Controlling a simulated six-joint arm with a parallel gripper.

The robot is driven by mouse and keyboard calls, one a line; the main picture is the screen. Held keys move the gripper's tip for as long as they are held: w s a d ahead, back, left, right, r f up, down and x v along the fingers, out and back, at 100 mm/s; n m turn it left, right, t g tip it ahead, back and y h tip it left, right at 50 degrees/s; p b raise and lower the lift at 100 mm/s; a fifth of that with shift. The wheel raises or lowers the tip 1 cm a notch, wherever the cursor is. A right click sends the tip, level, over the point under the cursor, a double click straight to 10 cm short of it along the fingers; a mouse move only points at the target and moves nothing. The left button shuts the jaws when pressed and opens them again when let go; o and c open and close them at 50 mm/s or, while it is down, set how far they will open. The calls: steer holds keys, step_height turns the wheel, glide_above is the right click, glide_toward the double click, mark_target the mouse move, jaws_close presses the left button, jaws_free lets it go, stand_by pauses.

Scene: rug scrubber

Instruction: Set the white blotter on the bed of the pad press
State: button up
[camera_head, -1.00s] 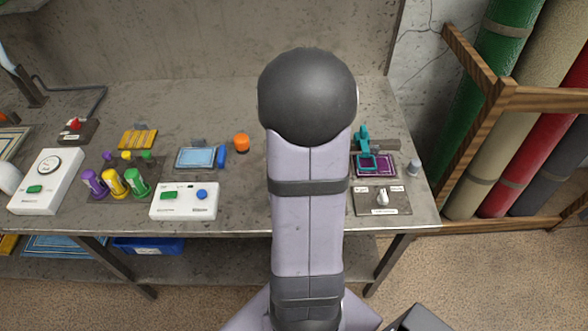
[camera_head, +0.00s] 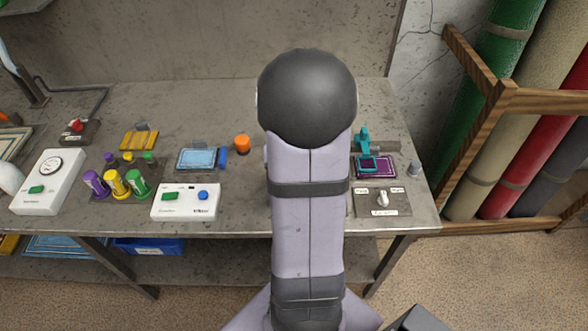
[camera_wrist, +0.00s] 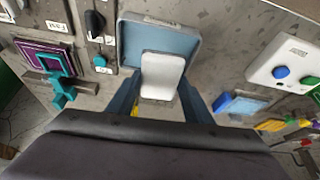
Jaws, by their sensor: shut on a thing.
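My gripper (camera_wrist: 160,98) shows in the wrist view with a finger on each side of the white blotter (camera_wrist: 163,72). It is shut on the blotter, a small white rounded slab. The blotter overlaps a blue-grey shallow tray (camera_wrist: 133,32) with a raised rim in the picture. I cannot tell whether the blotter touches the tray. The tray may be the bed of the pad press, but no readable label confirms it. In the head view my arm hides the gripper, blotter and tray.
A purple pad (camera_head: 386,168) with a teal fixture (camera_head: 364,140) and a knob panel (camera_head: 383,203) are at the right. A light blue pad (camera_head: 197,158), an orange cylinder (camera_head: 242,144) and a white control box (camera_head: 186,203) are left of my arm.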

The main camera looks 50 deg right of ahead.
steer(key=w+a+r+n+y, duration=0.15)
steer(key=w+a+n, duration=0.25)
steer(key=w+a, duration=1.15)
steer(key=w+d+f+m+g+h+p, duration=0.1)
steer(key=w+d+m+g+h, duration=0.15)
steer(key=d+m, duration=0.65)
steer(key=w+d+f+m+g+h+p, duration=0.1)
steer(key=w+d+m+g, duration=0.15)
steer(key=d+m, duration=0.65)
steer(key=s+d+m+g+y, duration=0.1)
steer(key=s+d+m, duration=0.3)
steer(key=d, duration=0.4)
steer(key=shift+s+f+m+g+y, duration=0.2)
steer(key=shift+s+m+g+y, duration=0.1)
steer(key=shift+s+m+y, duration=0.1)
steer(key=shift+f, duration=0.15)
steer(key=shift+a+f+b, duration=0.1)
steer(key=shift+f+b, duration=1.5)
steer(key=shift+f, duration=1.1)
steer(key=shift+f+b, duration=0.55)
